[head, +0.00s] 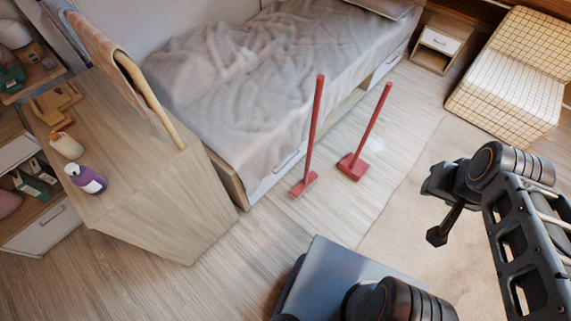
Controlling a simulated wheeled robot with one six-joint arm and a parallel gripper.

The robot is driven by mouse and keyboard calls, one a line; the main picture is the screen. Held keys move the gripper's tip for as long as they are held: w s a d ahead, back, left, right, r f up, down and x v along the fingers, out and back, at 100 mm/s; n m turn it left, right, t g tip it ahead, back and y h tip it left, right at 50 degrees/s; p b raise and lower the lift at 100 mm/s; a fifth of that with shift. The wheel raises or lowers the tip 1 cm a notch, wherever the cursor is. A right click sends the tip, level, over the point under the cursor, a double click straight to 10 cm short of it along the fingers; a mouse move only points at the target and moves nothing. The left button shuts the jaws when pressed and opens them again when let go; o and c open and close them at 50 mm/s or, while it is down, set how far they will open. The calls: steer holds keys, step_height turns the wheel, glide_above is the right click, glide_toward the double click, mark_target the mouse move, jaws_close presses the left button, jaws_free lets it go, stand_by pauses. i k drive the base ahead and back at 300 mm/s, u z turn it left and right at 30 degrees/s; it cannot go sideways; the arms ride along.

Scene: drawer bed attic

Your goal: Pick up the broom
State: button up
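Two red long-handled tools stand upright on the wood floor beside the bed. The left one, with a narrow brush-like head, looks like the broom (314,125). The right one has a wider, boxy base and looks like a dustpan (353,166). My gripper (438,212) is at the right, over the rug, well apart from both tools. Its fingers are dark and seen at an angle, so I cannot tell how far apart they are. I see nothing held in it.
The bed (240,75) with grey bedding stands behind the tools. A wooden cabinet (160,190) with bottles is at the left. A checked chair (510,80) and nightstand (440,42) are at the back right. Floor and a pale rug (400,235) lie clear before the tools.

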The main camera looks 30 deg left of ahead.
mark_target(309, 177)
steer(key=u, duration=0.55)
steer(key=k, duration=0.05)
steer(key=u, duration=0.45)
